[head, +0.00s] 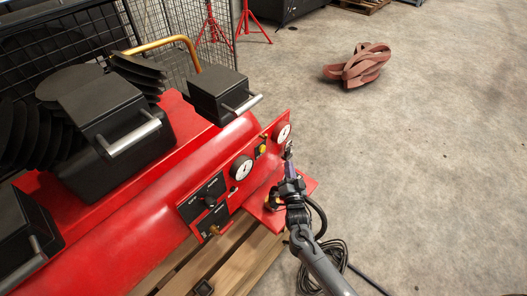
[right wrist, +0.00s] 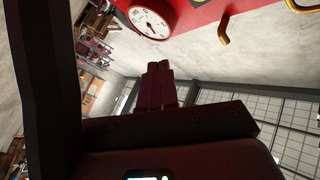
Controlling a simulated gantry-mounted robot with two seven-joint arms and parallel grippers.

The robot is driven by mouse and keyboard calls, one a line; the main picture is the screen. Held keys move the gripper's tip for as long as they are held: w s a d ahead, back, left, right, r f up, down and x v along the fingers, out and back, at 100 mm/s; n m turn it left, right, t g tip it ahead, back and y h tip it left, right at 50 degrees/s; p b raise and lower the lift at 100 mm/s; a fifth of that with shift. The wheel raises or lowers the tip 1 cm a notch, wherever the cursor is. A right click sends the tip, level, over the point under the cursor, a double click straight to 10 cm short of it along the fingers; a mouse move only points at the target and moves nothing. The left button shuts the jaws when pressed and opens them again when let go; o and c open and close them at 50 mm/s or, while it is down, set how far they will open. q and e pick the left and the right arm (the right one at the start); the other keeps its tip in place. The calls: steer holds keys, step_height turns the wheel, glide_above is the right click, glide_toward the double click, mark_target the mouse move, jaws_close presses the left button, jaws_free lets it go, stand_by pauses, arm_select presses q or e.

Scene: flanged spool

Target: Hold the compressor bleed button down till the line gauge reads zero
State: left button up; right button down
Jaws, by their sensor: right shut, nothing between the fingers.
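The red compressor (head: 130,232) fills the left of the head view. Its front panel carries two round white gauges, one in the middle (head: 241,168) and one at the right end (head: 282,132). A small yellow and black fitting (head: 262,149) sits between them. I cannot tell which small part is the bleed button. My right gripper (head: 289,149) is shut and empty, just in front of the right end of the panel. In the right wrist view its closed fingers (right wrist: 160,84) point toward a gauge (right wrist: 150,23), with a gap visible. The gauge reading is too small to tell. My left gripper is out of view.
The compressor rests on a wooden pallet (head: 178,268). Black cable (head: 334,250) coils beside my right arm.

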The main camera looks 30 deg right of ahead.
mark_target(262, 149)
steer(key=w+a+b, duration=0.2)
steer(key=w+b, duration=0.4)
steer(key=w, duration=0.2)
steer(key=shift+w+a, duration=0.2)
steer(key=shift+w, duration=0.05)
stand_by(0.4)
stand_by(0.5)
stand_by(0.7)
stand_by(0.8)
steer(key=shift+w+a, duration=0.15)
steer(key=shift+w, duration=0.25)
